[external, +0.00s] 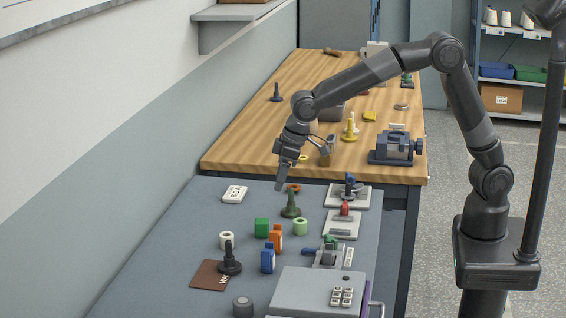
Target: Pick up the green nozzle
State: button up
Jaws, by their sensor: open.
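The green nozzle (291,205) is dark green, with a wide round base and a narrow upright stem. It stands upright on the grey table, near the table's middle. My gripper (282,184) is open and points down, just above and slightly left of the nozzle's top in the picture. I see no contact, but the exact gap and depth cannot be told from this view. One finger shows clearly; the other is hard to make out.
A green block (262,228), a light green ring (300,227) and an orange piece (275,239) stand close in front. A dark nozzle (229,261) is at front left. Toggle clamps (347,194) line the right side. A wooden bench (255,135) is behind.

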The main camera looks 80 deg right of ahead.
aim_at(263, 220)
jog(key=x, duration=0.4)
jog(key=a+x, duration=0.1)
jog(key=x, duration=0.8)
jog(key=shift+w+a+r, duration=0.1)
jog(key=shift+w+a, duration=0.15)
jog(key=shift+w, duration=0.05)
jog(key=c, duration=1.1)
